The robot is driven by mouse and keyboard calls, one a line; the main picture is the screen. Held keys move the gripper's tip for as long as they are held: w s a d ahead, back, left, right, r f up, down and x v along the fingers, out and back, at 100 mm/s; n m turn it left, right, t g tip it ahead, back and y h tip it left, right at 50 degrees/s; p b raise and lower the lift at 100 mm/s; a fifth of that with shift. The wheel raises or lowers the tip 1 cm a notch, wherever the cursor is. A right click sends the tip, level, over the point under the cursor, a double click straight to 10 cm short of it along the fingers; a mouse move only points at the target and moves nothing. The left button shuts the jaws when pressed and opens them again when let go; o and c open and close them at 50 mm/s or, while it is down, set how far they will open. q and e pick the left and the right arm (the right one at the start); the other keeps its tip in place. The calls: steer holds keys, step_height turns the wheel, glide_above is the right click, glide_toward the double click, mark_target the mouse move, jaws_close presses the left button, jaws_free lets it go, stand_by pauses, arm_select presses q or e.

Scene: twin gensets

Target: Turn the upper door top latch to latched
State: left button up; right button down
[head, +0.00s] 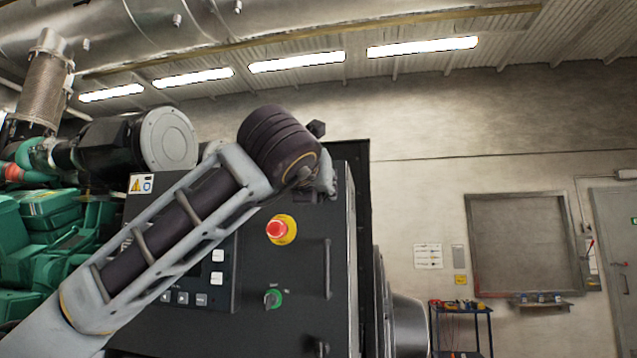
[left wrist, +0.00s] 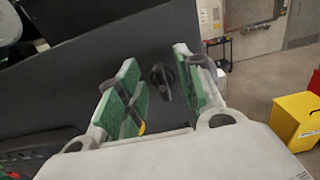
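The dark cabinet door (head: 300,300) of the genset fills the centre of the head view. A black latch (left wrist: 162,80) on a dark panel shows in the left wrist view, its short lever pointing roughly down the picture. My left gripper (left wrist: 157,66) is open, its green-padded fingers on either side of the latch. I see gaps between the latch and both pads; how deep the fingers reach is unclear. In the head view my left wrist covers the door's upper right corner and hides the latch and most of the gripper. My right gripper is not in view.
The door carries a red emergency stop (head: 277,230), a green rotary switch (head: 273,299) and a vertical handle (head: 327,268). A tool trolley (head: 461,325) stands by the back wall. A yellow bin (left wrist: 297,118) stands on the open floor at right.

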arm_select(q)
steer(key=shift+w, duration=0.15)
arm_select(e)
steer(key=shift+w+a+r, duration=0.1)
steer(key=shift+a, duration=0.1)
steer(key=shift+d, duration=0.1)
arm_select(q)
steer(key=shift+c, duration=0.3)
jaws_close()
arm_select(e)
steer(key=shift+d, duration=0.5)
